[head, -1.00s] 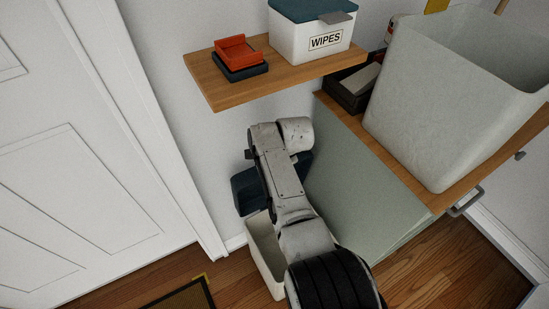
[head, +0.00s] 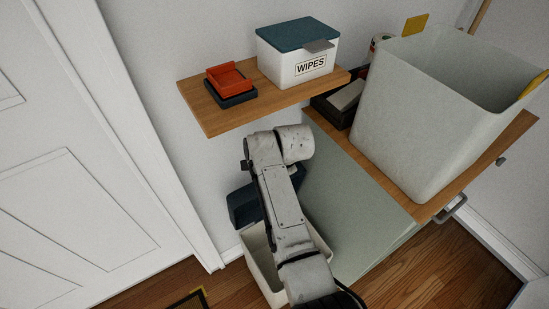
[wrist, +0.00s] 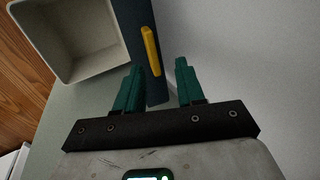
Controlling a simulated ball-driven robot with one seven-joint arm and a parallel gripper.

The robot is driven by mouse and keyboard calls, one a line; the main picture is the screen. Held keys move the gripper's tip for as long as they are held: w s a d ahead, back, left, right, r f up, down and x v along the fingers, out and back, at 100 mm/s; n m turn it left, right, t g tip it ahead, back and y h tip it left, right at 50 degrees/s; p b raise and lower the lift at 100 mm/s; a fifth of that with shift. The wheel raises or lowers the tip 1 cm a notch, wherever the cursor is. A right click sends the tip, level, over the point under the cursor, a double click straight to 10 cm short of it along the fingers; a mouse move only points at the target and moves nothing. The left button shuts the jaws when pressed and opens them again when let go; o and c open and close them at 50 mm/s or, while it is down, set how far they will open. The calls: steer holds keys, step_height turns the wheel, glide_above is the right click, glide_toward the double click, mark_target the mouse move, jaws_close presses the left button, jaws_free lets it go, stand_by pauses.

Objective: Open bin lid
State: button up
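A small cream bin (head: 253,262) stands on the floor beside the pale green cabinet. Its dark blue lid (head: 243,206) stands raised at the back of the bin. In the wrist view the bin (wrist: 75,45) is uncovered, with an empty-looking inside, and the lid (wrist: 138,40) shows nearly edge-on with a yellow tab (wrist: 151,50) on it. My gripper (wrist: 160,73) is open, its teal fingers apart. The tab lies just beyond the fingertips, nearer the left finger; I cannot tell whether they touch. In the head view my arm hides the fingers.
A wooden wall shelf (head: 215,115) holds a wipes box (head: 288,66) with a blue lid and red and dark trays (head: 230,80). The cabinet (head: 350,195) carries a large grey-white open container (head: 410,130). A white door (head: 70,170) is at left. The wall is close by the lid.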

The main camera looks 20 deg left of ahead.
steer(key=shift+p+v, duration=0.3)
steer(key=shift+v, duration=1.95)
steer(key=shift+c, duration=0.4)
